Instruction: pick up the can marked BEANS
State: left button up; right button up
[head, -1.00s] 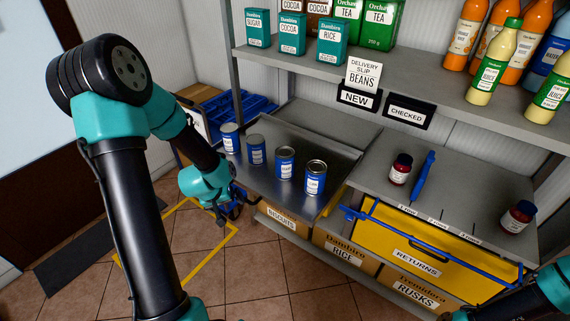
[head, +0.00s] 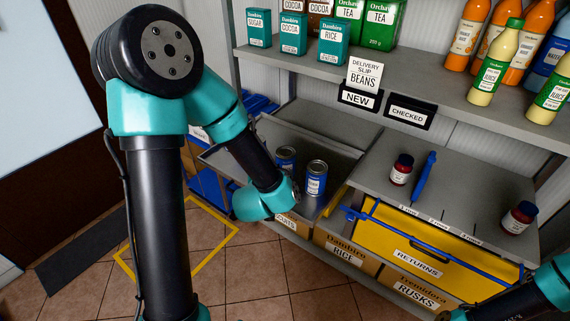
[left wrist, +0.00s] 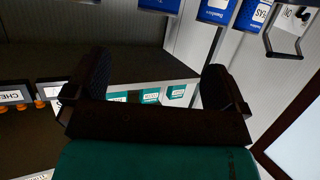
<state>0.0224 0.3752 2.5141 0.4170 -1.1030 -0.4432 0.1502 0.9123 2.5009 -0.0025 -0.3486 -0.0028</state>
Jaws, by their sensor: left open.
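Two blue cans (head: 285,158) (head: 316,178) stand upright on the metal tray (head: 335,150) in the head view. My left arm covers the tray's left part and any cans there. I cannot read which can is marked BEANS. In the left wrist view, blue cans (left wrist: 215,10) show at the top edge, cut off, beyond the fingers; one label partly reads "AS". My left gripper (left wrist: 157,70) is open with nothing between its fingers; in the head view it is hidden behind my wrist. My right gripper is out of view.
A delivery slip (head: 364,76) reading BEANS stands above the NEW sign (head: 358,99). The CHECKED sign (head: 408,112) marks the right counter (head: 455,185), with two dark jars (head: 402,169) (head: 518,217) and a blue pen-like item (head: 424,177). The upper shelf (head: 420,85) overhangs behind.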

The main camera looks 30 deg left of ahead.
aim_at(285, 153)
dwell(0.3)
pick_arm(q)
jog(key=x, duration=1.2)
jog(key=shift+a, duration=0.1)
jog(key=shift+w, duration=0.1)
jog(key=shift+r+x, duration=0.15)
jog(key=shift+x, duration=1.15)
jog(key=shift+r+x, duration=0.2)
jog(key=shift+x, duration=1.1)
jog(key=shift+w, duration=0.1)
jog(key=c, duration=1.7)
jog(key=shift+r, duration=0.1)
